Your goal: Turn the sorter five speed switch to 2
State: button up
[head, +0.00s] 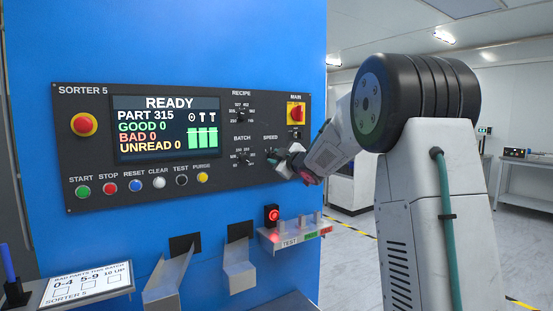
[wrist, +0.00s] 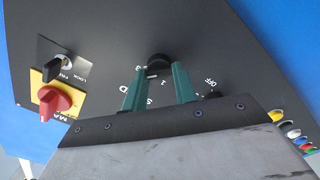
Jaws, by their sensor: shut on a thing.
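The SPEED switch is a round black knob (wrist: 158,60) on the dark panel, seen in the wrist view between my green fingertips. My gripper (wrist: 160,72) is shut on it. In the head view, my gripper (head: 279,158) reaches the panel just below the SPEED label, and it mostly hides the knob. In the wrist view, printed marks around the knob are tilted and partly covered by the fingers; OFF reads to the right. I cannot tell which mark the knob points to.
The red MAIN switch (head: 296,111) is above right of my gripper. The BATCH knob (head: 242,157) is close on the left, and the RECIPE knob (head: 240,115) is above it. The screen (head: 167,128) reads READY. A shelf labelled TEST (head: 291,242) juts out below.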

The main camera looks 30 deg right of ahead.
jog(key=n, duration=0.4)
jog(key=shift+f+n, duration=0.1)
jog(key=shift+n, duration=2)
jog(key=shift+f, duration=0.1)
jog(key=o, duration=1)
jog(key=shift+s, duration=0.1)
jog(key=s, duration=0.7)
jog(key=shift+s, duration=0.35)
